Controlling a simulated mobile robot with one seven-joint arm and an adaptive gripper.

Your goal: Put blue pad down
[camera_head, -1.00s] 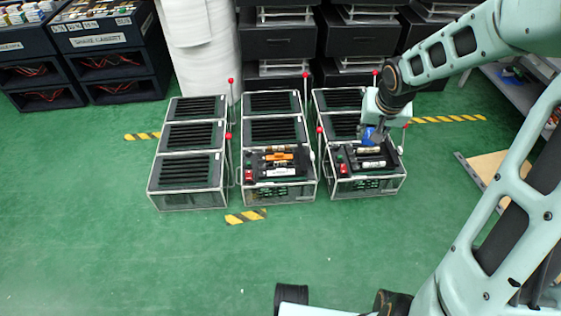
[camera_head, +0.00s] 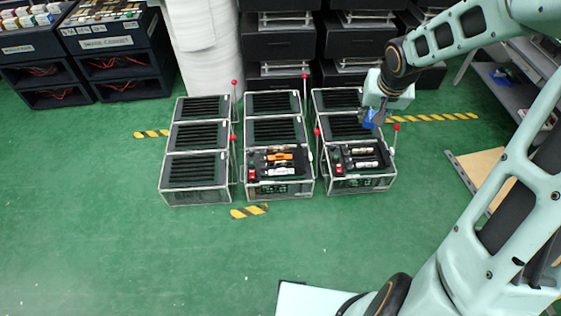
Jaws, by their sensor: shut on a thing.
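A small blue pad (camera_head: 372,118) is at the end of my gripper (camera_head: 374,121), above the right fixture (camera_head: 363,184). My gripper is shut on it; the fingertips are small and partly hidden in this view. The pad appears over the middle-to-front part of that fixture, and I cannot tell whether it touches anything below. The right fixture's open front section shows a red block and pale cylinders.
The middle fixture (camera_head: 280,187) and left fixture (camera_head: 194,196) stand to the left. Thin levers with red knobs (camera_head: 397,127) rise beside the fixtures. Dark drawers (camera_head: 280,38) stand behind.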

